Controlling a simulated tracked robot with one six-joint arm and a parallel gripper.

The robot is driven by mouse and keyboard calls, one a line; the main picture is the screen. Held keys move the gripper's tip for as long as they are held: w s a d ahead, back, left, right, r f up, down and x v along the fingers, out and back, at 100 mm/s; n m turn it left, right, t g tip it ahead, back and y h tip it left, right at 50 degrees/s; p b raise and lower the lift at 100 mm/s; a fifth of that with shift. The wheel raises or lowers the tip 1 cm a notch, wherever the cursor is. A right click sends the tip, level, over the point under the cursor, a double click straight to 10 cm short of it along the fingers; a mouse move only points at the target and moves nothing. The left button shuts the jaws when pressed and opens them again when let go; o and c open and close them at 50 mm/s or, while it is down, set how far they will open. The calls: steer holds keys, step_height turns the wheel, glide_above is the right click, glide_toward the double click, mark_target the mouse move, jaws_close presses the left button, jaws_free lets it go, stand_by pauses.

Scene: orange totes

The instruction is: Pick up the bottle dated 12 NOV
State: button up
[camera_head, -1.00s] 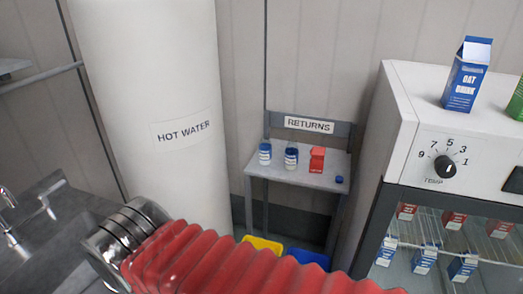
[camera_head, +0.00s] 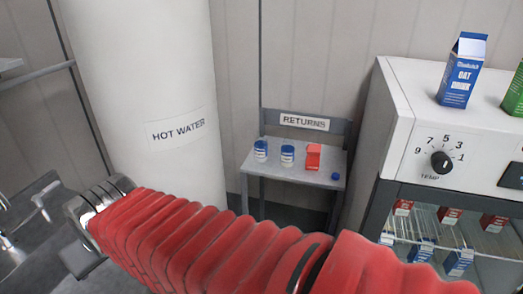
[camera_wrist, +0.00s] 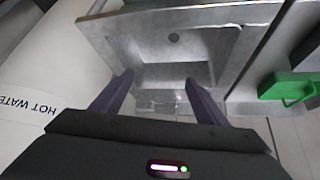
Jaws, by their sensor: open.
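Two small bottles with blue tops and pale labels stand upright on the grey returns table in the head view: a left bottle (camera_head: 260,151) and a right bottle (camera_head: 287,156). Their dates are too small to read, so I cannot tell which is dated 12 NOV. My gripper (camera_wrist: 157,84) shows in the wrist view, with its two dark fingers apart and nothing between them. It points toward a grey metal sink (camera_wrist: 175,60), away from the bottles.
A red carton (camera_head: 313,157) and a blue cap (camera_head: 335,177) are on the returns table (camera_head: 285,176). A white hot water tank (camera_head: 140,70) stands left. A fridge with a temperature dial (camera_head: 442,162) stands right, bearing a blue oat drink carton (camera_head: 462,75). A green object (camera_wrist: 290,88) lies beside the sink.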

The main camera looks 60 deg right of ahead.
steer(key=w+d+f+m+t+h, duration=0.1)
steer(key=w+d+f+m+h, duration=0.1)
steer(key=w+d, duration=0.65)
steer(key=w+d+f+m+t+h, duration=0.1)
steer(key=w+d+m+h, duration=0.15)
steer(key=d, duration=1.15)
steer(key=w+d+f+m+t+h, duration=0.15)
steer(key=w+d, duration=0.45)
steer(key=d, duration=0.6)
steer(key=m+g+h, duration=0.3)
steer(key=m+h, duration=0.3)
steer(key=h, duration=0.4)
glide_toward(260, 151)
steer(key=d, duration=0.3)
steer(key=shift+w+a, duration=0.15)
steer(key=shift+w, duration=0.35)
steer(key=shift+x, duration=4.3)
steer(key=shift+f, duration=0.1)
